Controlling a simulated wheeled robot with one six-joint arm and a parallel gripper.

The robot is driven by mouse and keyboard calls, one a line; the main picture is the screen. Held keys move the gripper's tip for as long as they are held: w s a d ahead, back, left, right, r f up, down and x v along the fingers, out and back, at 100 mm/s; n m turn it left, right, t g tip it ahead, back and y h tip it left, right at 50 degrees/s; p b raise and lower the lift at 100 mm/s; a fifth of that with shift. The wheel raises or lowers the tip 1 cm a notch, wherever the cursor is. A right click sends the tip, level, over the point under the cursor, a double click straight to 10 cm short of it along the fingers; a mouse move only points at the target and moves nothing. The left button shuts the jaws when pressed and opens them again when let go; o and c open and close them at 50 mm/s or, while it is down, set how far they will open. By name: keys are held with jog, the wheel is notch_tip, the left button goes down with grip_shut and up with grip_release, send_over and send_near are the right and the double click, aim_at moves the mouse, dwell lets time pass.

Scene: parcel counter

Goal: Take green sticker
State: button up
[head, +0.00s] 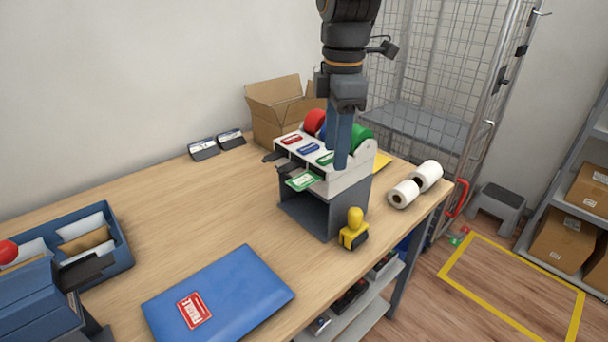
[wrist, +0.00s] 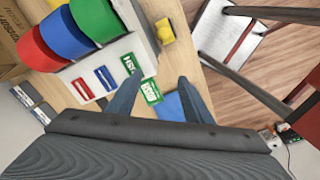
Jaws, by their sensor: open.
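A green sticker (head: 303,181) with white print sticks out from the front of a sticker dispenser (head: 352,190). It also shows in the wrist view (wrist: 151,91), between my fingertips in the picture. The dispenser carries red (head: 315,121), blue and green (head: 360,139) rolls, with a matching coloured label in front of each. My gripper (head: 342,160) is open and empty, pointing down over the dispenser's green side. In the wrist view my gripper (wrist: 157,82) has its two fingers spread. I cannot tell how far the fingertips are above the sticker.
A blue parcel (head: 225,299) with a red sticker lies at the counter's front. A yellow-handled stamp (head: 353,230) stands beside the dispenser. White rolls (head: 404,193) lie to its right, an open carton (head: 283,108) behind it. A blue tray (head: 118,247) of envelopes is at left.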

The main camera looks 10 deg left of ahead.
jog(key=a+r+n, duration=0.5)
jog(key=a+n, duration=0.1)
jog(key=b, duration=0.7)
send_over(300, 182)
jog(key=shift+n, duration=0.3)
notch_tip(300, 182, down, 8)
jog(key=shift+f, duration=0.1)
jog(key=shift+f+b, duration=0.5)
jog(key=shift+f, duration=0.95)
jog(key=c, duration=0.5)
